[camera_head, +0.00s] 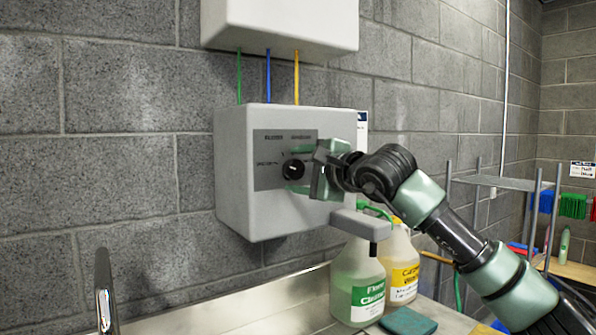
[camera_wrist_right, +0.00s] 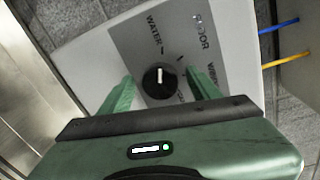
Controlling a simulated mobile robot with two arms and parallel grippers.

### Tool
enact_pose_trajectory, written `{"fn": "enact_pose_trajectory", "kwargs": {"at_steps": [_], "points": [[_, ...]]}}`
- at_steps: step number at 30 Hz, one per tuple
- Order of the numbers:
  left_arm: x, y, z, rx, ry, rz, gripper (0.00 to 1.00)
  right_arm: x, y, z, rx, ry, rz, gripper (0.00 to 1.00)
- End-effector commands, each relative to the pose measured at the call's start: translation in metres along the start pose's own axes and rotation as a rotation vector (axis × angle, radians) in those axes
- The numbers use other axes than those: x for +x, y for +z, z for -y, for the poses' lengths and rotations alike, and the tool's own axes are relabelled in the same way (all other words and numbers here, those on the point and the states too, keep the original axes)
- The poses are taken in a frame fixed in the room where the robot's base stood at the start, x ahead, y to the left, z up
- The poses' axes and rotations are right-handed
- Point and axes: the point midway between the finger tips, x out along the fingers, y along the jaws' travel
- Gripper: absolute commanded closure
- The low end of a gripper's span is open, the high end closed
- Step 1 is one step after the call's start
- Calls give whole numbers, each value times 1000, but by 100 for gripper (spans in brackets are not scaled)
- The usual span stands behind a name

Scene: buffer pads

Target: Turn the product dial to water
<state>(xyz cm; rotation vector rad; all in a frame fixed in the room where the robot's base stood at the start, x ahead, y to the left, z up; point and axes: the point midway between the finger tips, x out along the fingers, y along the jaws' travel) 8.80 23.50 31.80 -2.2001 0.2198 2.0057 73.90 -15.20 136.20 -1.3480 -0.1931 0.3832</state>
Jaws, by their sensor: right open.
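The product dial (camera_head: 293,169) is a round black knob on the grey label plate of a white wall box. In the right wrist view the dial (camera_wrist_right: 159,82) has a white pointer mark directed toward the top of the picture. The word WATER (camera_wrist_right: 153,34) is printed above it, slightly left. My right gripper (camera_head: 305,172) is at the front of the box. In the wrist view its two green fingers stand open, one on each side of the dial, with visible gaps. Whether they touch it lower down is hidden. My left gripper is not in view.
The white dispenser box (camera_head: 232,180) hangs on a grey block wall, with green, blue and yellow tubes above. Below stand a green-labelled bottle (camera_head: 358,285) and a yellow-labelled bottle (camera_head: 403,262) on a metal counter. A faucet (camera_head: 105,290) is at the lower left.

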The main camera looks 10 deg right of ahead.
Motion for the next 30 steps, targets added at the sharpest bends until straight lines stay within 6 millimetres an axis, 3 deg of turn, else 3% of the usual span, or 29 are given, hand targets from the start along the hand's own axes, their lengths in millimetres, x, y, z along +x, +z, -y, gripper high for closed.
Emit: {"fn": "enact_pose_trajectory", "kwargs": {"at_steps": [15,26,30], "points": [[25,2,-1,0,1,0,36,-72,0,-2,-1,-1,1,37],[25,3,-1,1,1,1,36,-77,0,0,0,0,0,37],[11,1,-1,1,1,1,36,-78,4,13,-1,0,1,37]]}}
